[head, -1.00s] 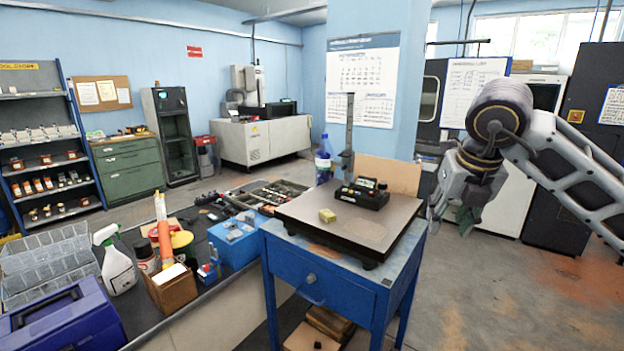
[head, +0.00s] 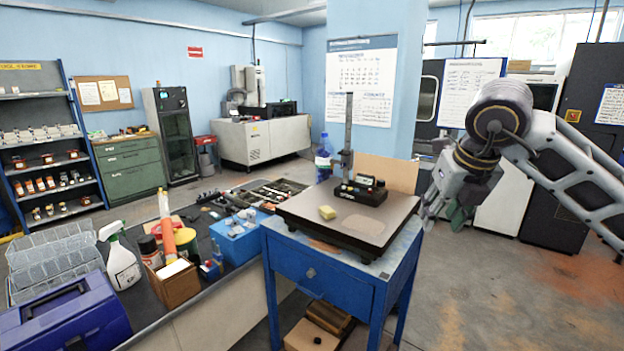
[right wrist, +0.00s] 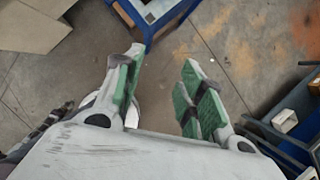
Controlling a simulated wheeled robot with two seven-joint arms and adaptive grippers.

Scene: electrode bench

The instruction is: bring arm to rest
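My right arm comes in from the right in the head view, and its grey gripper (head: 441,220) hangs in the air beside the right edge of the blue stand. In the right wrist view the right gripper (right wrist: 164,60) has its two green-padded fingers spread apart with nothing between them, and bare floor shows below. My left arm and gripper are not in view.
A cluttered bench with a blue case (head: 65,320) is at left. Open floor (head: 490,300) lies right of the stand.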

